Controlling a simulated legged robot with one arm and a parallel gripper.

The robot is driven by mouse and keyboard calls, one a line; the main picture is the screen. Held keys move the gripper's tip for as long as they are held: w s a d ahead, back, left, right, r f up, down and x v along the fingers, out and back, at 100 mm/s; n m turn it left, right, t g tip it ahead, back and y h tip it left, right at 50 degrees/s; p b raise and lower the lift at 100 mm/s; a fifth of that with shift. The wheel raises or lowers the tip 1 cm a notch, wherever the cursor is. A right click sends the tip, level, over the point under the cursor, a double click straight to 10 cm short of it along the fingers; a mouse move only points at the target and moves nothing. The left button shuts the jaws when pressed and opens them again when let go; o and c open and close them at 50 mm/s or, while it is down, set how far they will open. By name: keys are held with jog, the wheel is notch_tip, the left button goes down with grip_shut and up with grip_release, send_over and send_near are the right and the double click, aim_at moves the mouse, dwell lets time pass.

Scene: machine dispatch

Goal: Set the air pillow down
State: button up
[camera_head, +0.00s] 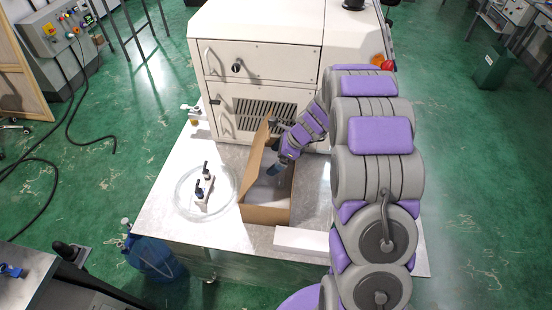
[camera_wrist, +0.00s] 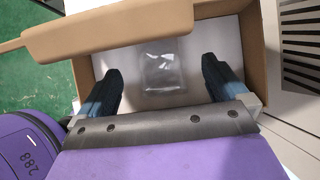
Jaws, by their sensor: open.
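The air pillow (camera_wrist: 163,72) is a clear plastic pouch lying on the pale floor of an open cardboard box (camera_wrist: 180,38). In the head view the box (camera_head: 266,214) stands on the metal table with its flaps up, and I cannot make out the pillow clearly there. My gripper (camera_wrist: 158,67) is open, its two dark blue fingers on either side of the pillow with visible gaps between. In the head view my gripper (camera_head: 275,170) reaches down into the box from the upper right.
A round clear dish (camera_head: 180,203) with small black-handled parts sits left of the box. A white flat block (camera_head: 300,241) lies at the table's front edge. A large cream machine (camera_head: 255,50) stands behind. The table (camera_head: 165,225) is bare at its front left.

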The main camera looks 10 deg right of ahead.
jog(key=d+f+p+v, duration=0.1)
jog(key=p+v, duration=0.1)
jog(key=v, duration=0.8)
jog(key=s+a+r+n+g+h, duration=0.1)
jog(key=s+a+r+n, duration=0.35)
jog(key=s, duration=0.35)
jog(key=s+a+r+n+g+h, duration=0.1)
jog(key=s+a+r+n+g, duration=0.1)
jog(key=s+a+r+n, duration=0.4)
jog(key=s+d+n+g+h+b, duration=0.1)
jog(key=s+n, duration=1)
jog(key=s, duration=1.3)
jog(key=d+h+b, duration=0.1)
jog(key=d+h, duration=0.1)
jog(key=h, duration=0.1)
jog(key=shift+s+n, duration=0.3)
jog(key=shift+n, duration=0.05)
jog(key=shift+d+r, duration=0.15)
